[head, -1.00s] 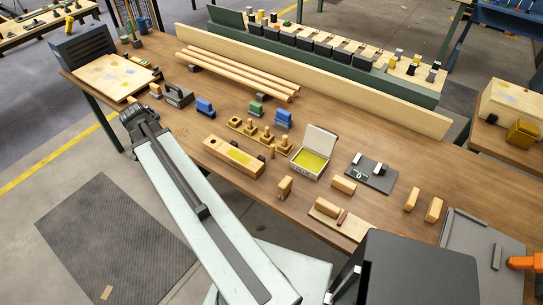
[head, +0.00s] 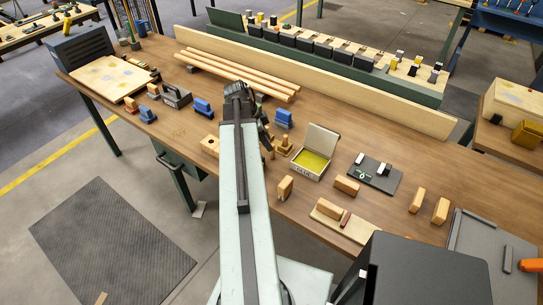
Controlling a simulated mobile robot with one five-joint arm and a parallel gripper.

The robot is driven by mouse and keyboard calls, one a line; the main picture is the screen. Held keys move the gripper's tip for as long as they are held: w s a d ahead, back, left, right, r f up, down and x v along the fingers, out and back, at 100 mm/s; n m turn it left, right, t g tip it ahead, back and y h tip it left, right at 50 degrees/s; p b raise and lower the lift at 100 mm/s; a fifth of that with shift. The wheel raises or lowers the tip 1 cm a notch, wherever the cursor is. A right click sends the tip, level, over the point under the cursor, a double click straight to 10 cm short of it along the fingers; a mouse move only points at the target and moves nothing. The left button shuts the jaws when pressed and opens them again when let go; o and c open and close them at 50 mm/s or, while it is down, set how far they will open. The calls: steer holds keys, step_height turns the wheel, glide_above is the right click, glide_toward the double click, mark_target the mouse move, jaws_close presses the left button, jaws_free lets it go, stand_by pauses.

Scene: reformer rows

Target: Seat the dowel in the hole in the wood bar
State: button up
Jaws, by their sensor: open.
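The wood bar (head: 209,145) lies at the front edge of the bench, mostly hidden behind my arm. Only its left end with a dark round hole shows. A small upright wooden piece (head: 271,153), perhaps the dowel, stands just right of my arm and is partly covered. My gripper (head: 264,130) is at the far end of my arm, over the bench near the bar's right side. It is open, with nothing seen in it. Its fingertips are hard to make out, and I cannot tell its height above the bench.
Knobbed wooden pieces (head: 285,146) and a blue block (head: 283,118) stand right of my gripper. An open box with a yellow inside (head: 311,161) is farther right. Long wooden rods (head: 215,68) lie behind. The bench between the blue block (head: 202,106) and the bar is clear.

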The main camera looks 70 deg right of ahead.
steer(key=b+x, duration=0.4)
steer(key=x, duration=0.1)
steer(key=shift+d, duration=0.25)
steer(key=shift+r, duration=0.15)
jaws_close()
step_height(320, 180, up, 10)
steer(key=p, duration=1)
steer(key=shift+r, duration=0.15)
